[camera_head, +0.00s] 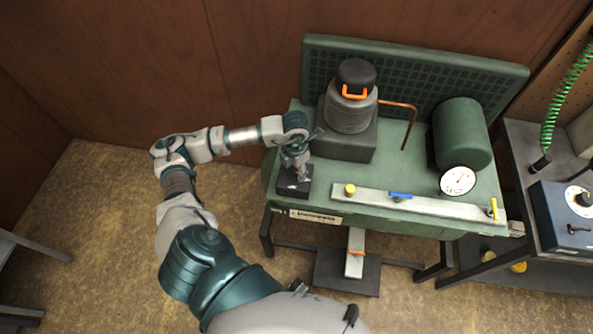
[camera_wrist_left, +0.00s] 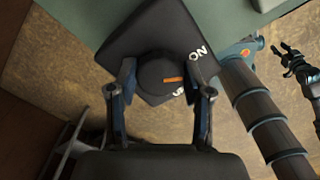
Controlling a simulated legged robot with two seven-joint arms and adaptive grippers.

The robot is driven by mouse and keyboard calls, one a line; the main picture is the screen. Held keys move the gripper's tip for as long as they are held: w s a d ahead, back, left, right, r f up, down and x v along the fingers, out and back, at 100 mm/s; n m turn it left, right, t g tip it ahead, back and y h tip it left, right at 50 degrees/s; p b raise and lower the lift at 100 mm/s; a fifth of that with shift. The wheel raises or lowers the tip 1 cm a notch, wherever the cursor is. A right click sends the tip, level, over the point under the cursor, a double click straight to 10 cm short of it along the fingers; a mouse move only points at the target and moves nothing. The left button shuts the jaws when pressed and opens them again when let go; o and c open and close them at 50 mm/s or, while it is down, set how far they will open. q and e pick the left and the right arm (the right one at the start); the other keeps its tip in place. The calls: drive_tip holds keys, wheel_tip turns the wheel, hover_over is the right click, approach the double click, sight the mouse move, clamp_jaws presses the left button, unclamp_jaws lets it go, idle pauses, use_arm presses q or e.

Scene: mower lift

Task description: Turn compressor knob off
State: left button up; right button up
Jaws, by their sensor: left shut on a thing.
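The compressor knob (camera_wrist_left: 158,78) is a round dark knob with an orange mark, on a black box (camera_wrist_left: 128,42). In the head view this box (camera_head: 291,187) sits at the left front end of the green compressor (camera_head: 385,170). The mark points right, between the white "ON" label and a second label that is partly hidden. My left gripper (camera_head: 301,172) is shut on the knob, with one finger on each side of it in the left wrist view (camera_wrist_left: 160,85). My right gripper (camera_wrist_left: 289,62) is small at the right edge of the left wrist view; its fingers look apart and empty.
A grey cylinder with a black cap and orange handle (camera_head: 352,92) stands behind and right of my left gripper. A bar with yellow and blue valves (camera_head: 420,204), a white gauge (camera_head: 457,180) and a green tank (camera_head: 461,133) lie farther right. A wooden wall is behind.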

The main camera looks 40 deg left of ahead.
sight(295, 170)
use_arm(q)
drive_tip(key=m+b, duration=0.1)
drive_tip(key=m, duration=0.1)
drive_tip(key=m+b, duration=0.2)
drive_tip(key=m, duration=0.1)
drive_tip(key=shift+f+m, duration=0.2)
drive_tip(key=shift+m, duration=0.1)
drive_tip(key=m+b, duration=0.3)
drive_tip(key=m, duration=0.2)
drive_tip(key=shift+s, duration=0.1)
drive_tip(key=shift+r+m+b, duration=0.15)
drive_tip(key=shift+m+b, duration=0.35)
drive_tip(key=shift+m, duration=0.3)
use_arm(e)
drive_tip(key=w+a+r, duration=0.1)
drive_tip(key=w+r, duration=0.9)
drive_tip(key=r, duration=0.5)
drive_tip(key=shift+a+r+t, duration=0.25)
drive_tip(key=shift+t, duration=0.15)
drive_tip(key=shift+w, duration=0.1)
use_arm(q)
drive_tip(key=o, duration=1.1)
drive_tip(key=shift+o, duration=0.2)
use_arm(e)
drive_tip(key=shift+a, duration=0.1)
drive_tip(key=shift+w, duration=0.15)
use_arm(q)
wheel_tip(295, 170, up, 12)
